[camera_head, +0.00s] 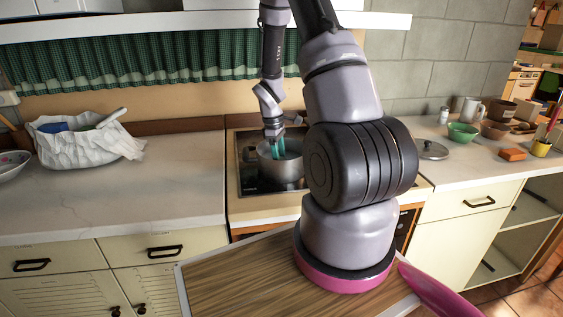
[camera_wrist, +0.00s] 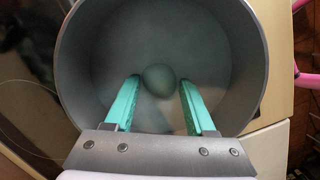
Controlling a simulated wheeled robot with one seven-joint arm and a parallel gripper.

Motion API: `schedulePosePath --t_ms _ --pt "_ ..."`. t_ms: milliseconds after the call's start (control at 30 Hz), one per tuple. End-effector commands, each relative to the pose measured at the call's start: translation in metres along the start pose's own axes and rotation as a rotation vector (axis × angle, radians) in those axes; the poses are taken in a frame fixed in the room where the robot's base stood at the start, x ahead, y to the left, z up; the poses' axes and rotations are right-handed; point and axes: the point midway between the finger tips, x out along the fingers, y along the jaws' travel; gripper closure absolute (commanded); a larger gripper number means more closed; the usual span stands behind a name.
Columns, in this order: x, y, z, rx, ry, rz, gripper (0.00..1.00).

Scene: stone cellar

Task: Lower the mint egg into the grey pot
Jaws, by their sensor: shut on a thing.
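The grey pot (camera_head: 281,172) stands on the dark cooktop. Its round inner wall (camera_wrist: 85,85) fills most of the wrist view. My gripper (camera_head: 277,148) points down into the pot's mouth, its teal fingers partly below the rim. In the wrist view my gripper (camera_wrist: 160,82) is shut on the mint egg (camera_wrist: 158,79), a pale green round shape between the two fingertips. The egg is inside the pot's outline. I cannot tell how far it is above the pot's bottom. In the head view the egg is hidden.
The cooktop (camera_head: 248,180) lies between two counters. On the left counter is a crumpled white cloth bundle (camera_head: 85,140). On the right counter are a glass lid (camera_head: 432,150), a green bowl (camera_head: 462,132), a white mug (camera_head: 471,109) and brown pots. The left counter's front is clear.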

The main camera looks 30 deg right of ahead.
Motion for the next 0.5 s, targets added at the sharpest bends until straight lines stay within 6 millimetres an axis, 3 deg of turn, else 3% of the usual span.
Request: schedulePosePath --t_ms 367,400,500 --pt "0.0029 -0.0001 -0.0004 0.0 0.0 0.0 0.72" --pt "0.0029 -0.0001 -0.0004 0.0 0.0 0.0 0.41" --pt "0.0028 -0.0001 -0.0004 0.0 0.0 0.0 0.1"
